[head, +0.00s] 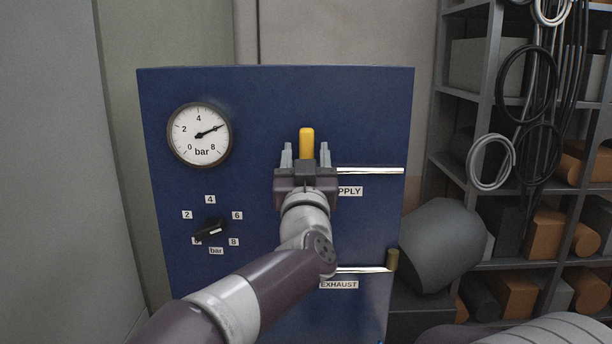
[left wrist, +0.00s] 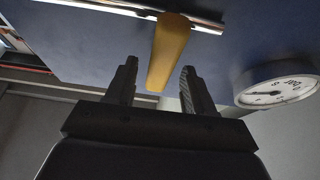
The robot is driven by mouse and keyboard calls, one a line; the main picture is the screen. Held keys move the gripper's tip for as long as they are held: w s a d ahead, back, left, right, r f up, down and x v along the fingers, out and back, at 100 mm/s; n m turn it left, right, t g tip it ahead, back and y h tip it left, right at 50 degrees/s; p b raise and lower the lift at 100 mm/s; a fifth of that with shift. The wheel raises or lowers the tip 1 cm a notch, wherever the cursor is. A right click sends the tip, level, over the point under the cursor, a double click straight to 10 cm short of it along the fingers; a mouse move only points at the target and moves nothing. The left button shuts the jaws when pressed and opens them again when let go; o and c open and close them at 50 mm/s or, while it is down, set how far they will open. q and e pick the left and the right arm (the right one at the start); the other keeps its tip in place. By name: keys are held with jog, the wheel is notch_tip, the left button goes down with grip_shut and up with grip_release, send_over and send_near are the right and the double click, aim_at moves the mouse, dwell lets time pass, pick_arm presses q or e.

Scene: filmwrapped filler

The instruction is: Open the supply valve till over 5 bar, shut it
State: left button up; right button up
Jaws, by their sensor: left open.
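The supply valve's yellow handle (head: 306,142) stands upright on the blue panel (head: 270,95), crosswise to the horizontal supply pipe (head: 372,171). My left gripper (head: 306,152) is open in front of it. In the left wrist view the yellow handle (left wrist: 168,50) lies ahead of and between the two spread fingers (left wrist: 157,82), with gaps at both sides. The pressure gauge (head: 199,135) has its needle pointing to the upper right, near where 6 would be; the needle covers that number. My gripper hides the valve's hub and part of the SUPPLY label (head: 349,191). My right gripper is not in view.
A black knob (head: 209,231) with a bar scale sits below the gauge. The exhaust pipe (head: 365,270), with its label (head: 338,285), runs lower right, partly behind my arm. A shelf (head: 485,100) with hoses and boxes stands at the right.

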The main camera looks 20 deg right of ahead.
pick_arm(q)
jog(key=b+v, duration=0.4)
jog(key=v, duration=0.8)
jog(key=shift+d+f, duration=0.1)
